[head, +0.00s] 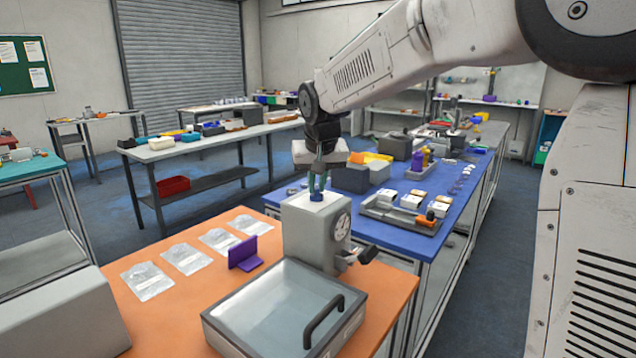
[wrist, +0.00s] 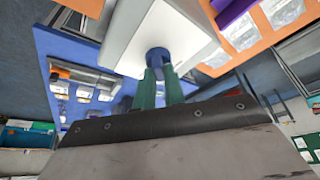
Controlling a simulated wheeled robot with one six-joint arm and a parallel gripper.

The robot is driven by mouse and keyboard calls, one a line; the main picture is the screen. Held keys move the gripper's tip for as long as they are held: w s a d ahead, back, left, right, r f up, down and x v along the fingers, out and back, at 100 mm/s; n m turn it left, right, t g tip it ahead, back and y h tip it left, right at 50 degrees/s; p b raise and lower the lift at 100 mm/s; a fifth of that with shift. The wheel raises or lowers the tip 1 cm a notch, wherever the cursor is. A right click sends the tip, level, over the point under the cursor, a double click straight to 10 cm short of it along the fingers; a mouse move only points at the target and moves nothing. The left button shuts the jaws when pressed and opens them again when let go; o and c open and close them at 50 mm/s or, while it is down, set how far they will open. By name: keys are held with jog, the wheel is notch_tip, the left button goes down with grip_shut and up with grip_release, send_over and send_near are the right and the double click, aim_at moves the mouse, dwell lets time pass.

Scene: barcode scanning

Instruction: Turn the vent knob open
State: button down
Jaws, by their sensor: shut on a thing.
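A blue vent knob (head: 317,196) sits on top of a grey box-shaped machine (head: 308,232) on the orange table. The knob also shows in the wrist view (wrist: 158,57), at the tips of the green fingers. My gripper (head: 318,184) reaches down from above and is shut on the knob. In the wrist view my gripper (wrist: 159,76) has its two green fingers close together against the knob. The fingers hide part of the knob, and I cannot tell its turn angle. The machine has a round dial on its right side and a dark lever low on that side.
A clear-lidded tray (head: 285,312) with a dark handle stands in front of the machine. A purple stand (head: 250,254) and several flat clear pouches (head: 185,258) lie left on the orange table (head: 180,320). A blue table (head: 388,232) with bins and a grey tray (head: 402,214) is behind.

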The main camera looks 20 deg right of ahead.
jog(key=m+h, duration=0.1)
jog(key=m, duration=0.1)
jog(key=m+h, duration=0.1)
jog(key=m, duration=0.2)
jog(key=shift+w+a+g, duration=0.1)
jog(key=shift+a+g, duration=0.1)
jog(key=shift+g, duration=0.1)
jog(key=shift+m+g+h, duration=0.6)
jog(key=shift+m, duration=1.5)
jog(key=c, duration=1.5)
grip_release()
jog(key=v, duration=0.8)
jog(key=shift+w, duration=0.15)
